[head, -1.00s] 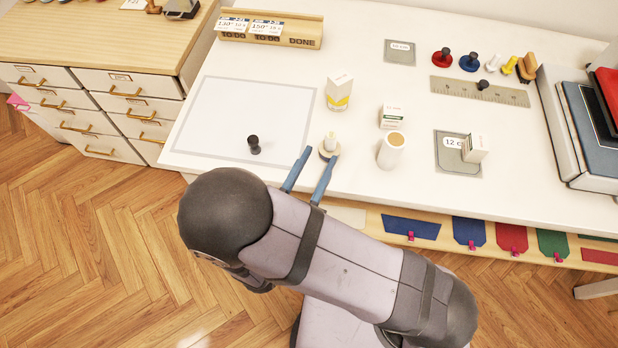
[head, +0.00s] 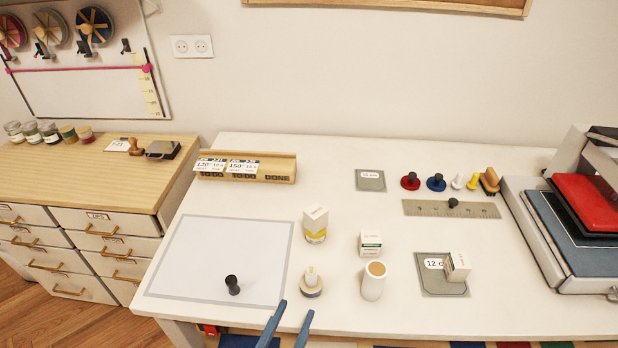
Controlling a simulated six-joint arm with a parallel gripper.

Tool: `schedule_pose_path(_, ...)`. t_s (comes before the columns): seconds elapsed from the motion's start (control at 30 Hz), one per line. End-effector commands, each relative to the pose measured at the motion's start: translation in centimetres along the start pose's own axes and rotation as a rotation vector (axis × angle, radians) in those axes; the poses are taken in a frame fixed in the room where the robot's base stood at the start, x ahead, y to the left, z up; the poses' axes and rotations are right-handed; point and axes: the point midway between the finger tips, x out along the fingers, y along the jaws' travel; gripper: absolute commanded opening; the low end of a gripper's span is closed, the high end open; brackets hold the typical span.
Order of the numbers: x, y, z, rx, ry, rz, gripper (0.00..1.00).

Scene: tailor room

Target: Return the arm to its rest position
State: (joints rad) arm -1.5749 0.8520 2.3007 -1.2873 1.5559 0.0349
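My gripper (head: 289,314) shows at the bottom edge of the head view, at the front edge of the white table (head: 330,171). Its two blue fingers are apart with nothing visible between them. The rest of my arm is below the picture. A small round stand with a pale top (head: 311,284) is just beyond the fingertips and apart from them. A black peg-like weight (head: 233,285) stands on the grey-bordered white sheet (head: 190,250) to the left.
A box (head: 457,266) rests on the "12 c" card (head: 428,283). A press (head: 570,220) fills the right end.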

Motion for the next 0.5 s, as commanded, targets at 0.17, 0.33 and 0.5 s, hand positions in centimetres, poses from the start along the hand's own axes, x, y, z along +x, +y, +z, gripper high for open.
schedule_pose_path(0.17, 1.1, -1.1, -1.7, 0.194, 0.102, -0.197, 0.37)
schedule_pose_path(0.33, 2.6, -4.4, -3.1, 0.473, 0.251, -0.557, 0.37)
schedule_pose_path(0.5, 3.6, -9.5, -3.4, 0.639, 0.338, -0.883, 0.37)
